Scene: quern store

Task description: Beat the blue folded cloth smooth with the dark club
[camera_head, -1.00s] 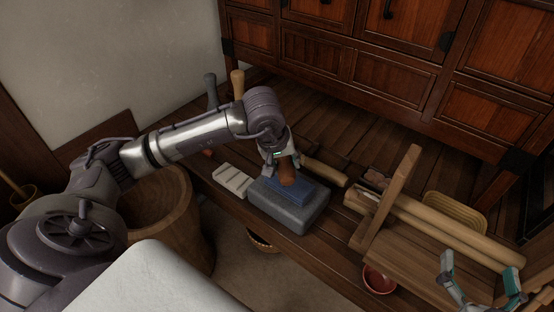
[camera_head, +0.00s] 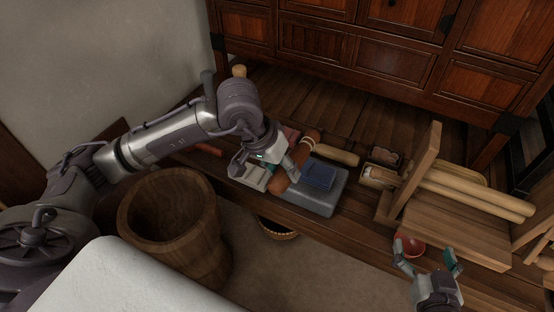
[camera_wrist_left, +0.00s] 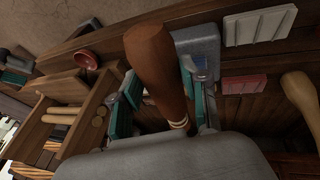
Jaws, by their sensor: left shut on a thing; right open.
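The blue folded cloth (camera_head: 319,175) lies on top of a grey stone block (camera_head: 318,201) on the low wooden bench. My left gripper (camera_head: 288,170) is shut on the reddish-brown club (camera_head: 309,142), which has pale rings near one end. The club slants across just left of the cloth, its thick end towards the front; whether it touches the block I cannot tell. In the left wrist view the club (camera_wrist_left: 157,68) runs between the teal fingers of my left gripper (camera_wrist_left: 160,98). My right gripper (camera_head: 427,258) is open and empty at the lower right.
A pale ridged block (camera_head: 246,178) lies left of the stone, a wooden roller (camera_head: 336,155) behind it. A wooden stand (camera_head: 424,170) with long rollers and a red bowl (camera_head: 410,243) are to the right. A big wooden tub (camera_head: 170,222) stands on the floor at front left.

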